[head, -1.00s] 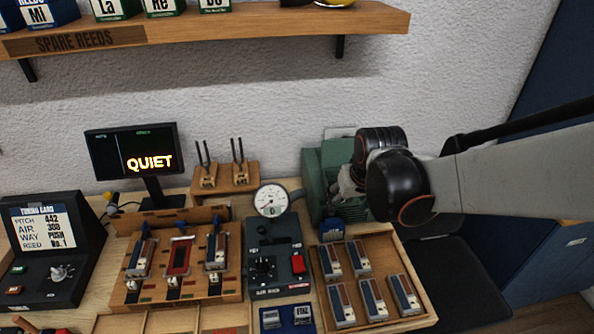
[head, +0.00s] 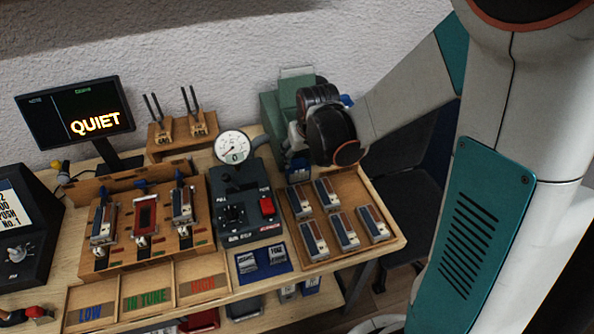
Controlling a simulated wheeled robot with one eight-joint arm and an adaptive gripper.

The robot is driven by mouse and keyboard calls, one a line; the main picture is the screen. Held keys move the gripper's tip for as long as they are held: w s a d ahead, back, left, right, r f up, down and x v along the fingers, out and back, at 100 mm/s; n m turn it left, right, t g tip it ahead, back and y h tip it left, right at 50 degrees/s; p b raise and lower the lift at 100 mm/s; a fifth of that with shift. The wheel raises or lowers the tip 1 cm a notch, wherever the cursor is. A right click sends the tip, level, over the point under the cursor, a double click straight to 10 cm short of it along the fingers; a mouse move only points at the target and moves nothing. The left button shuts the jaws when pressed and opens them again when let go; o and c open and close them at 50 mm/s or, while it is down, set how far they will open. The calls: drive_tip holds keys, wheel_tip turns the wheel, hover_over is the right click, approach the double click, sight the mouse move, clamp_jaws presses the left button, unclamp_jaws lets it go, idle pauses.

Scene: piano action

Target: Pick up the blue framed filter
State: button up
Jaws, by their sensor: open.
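I cannot clearly pick out the blue framed filter. A small blue piece (head: 346,101) shows just behind my dark wrist, beside the green machine. Another blue piece (head: 300,162) shows low at the front of that machine, partly covered by my gripper; I cannot tell whether either is the filter. My gripper (head: 295,138) is over the green machine (head: 270,112), mostly hidden by my own dark wrist joint. It is open, and I see nothing held in it.
A wooden tray (head: 383,246) with several small reed blocks lies in front of the green machine. A black control box (head: 232,217) with a gauge (head: 233,148) stands left of it. A blue mat (head: 283,269) lies at the front. The screen (head: 76,112) reads QUIET.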

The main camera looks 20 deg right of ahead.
sight(298, 160)
drive_tip(key=b+x, duration=0.1)
drive_tip(key=x, duration=0.3)
drive_tip(key=shift+w+f+b, duration=0.2)
drive_tip(key=shift+w+b, duration=0.2)
drive_tip(key=c, duration=1)
drive_tip(key=shift+r, duration=0.1)
drive_tip(key=shift+r, duration=0.1)
